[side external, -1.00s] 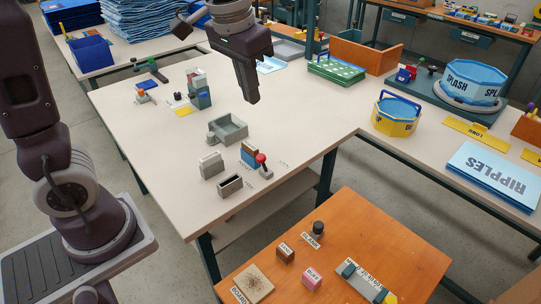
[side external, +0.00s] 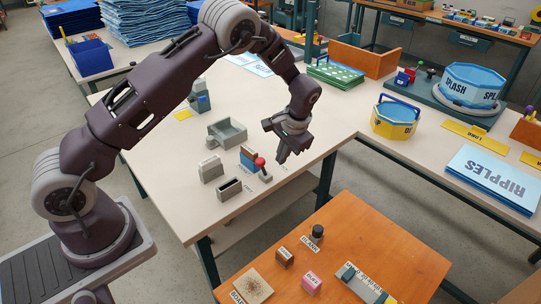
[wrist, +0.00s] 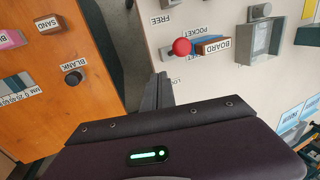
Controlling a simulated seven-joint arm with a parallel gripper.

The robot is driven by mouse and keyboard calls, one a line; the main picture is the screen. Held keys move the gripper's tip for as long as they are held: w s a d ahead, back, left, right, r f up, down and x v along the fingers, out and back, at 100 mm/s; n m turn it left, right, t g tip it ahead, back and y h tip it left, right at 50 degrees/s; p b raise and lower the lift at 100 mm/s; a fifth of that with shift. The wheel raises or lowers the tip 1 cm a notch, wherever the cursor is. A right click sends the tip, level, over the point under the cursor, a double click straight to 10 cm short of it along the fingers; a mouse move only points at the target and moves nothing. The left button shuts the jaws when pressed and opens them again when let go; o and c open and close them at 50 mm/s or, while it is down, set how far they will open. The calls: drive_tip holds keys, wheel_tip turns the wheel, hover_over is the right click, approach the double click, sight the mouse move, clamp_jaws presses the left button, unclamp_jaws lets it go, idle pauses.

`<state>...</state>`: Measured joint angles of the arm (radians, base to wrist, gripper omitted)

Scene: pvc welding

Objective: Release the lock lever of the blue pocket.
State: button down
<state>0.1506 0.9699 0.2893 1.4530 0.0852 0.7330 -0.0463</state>
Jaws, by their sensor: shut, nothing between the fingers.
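The blue pocket (side external: 247,156) stands on the pale table with a brown board in it. In the wrist view the pocket (wrist: 198,41) shows as a blue strip beside the board, marked BOARD. Its lock lever ends in a red ball knob (side external: 260,162), also seen in the wrist view (wrist: 181,47). FREE and LOCK labels lie on the table on either side of the knob in the wrist view. I cannot tell the lever's exact lean. My gripper (side external: 282,158) is shut and empty, right of the knob and apart from it. Its fingers (wrist: 161,78) point toward the LOCK label's side.
Two grey holders (side external: 211,170) (side external: 229,190) stand left of the pocket. A grey open tray (side external: 227,132) stands behind it. An orange table (side external: 340,240) with small blocks lies in front, beyond the pale table's edge. The tabletop right of the gripper is clear.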

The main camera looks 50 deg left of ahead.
drive_tip(key=s+a, duration=0.1)
drive_tip(key=a+f, duration=0.1)
drive_tip(key=a, duration=0.1)
drive_tip(key=shift+s, duration=0.4)
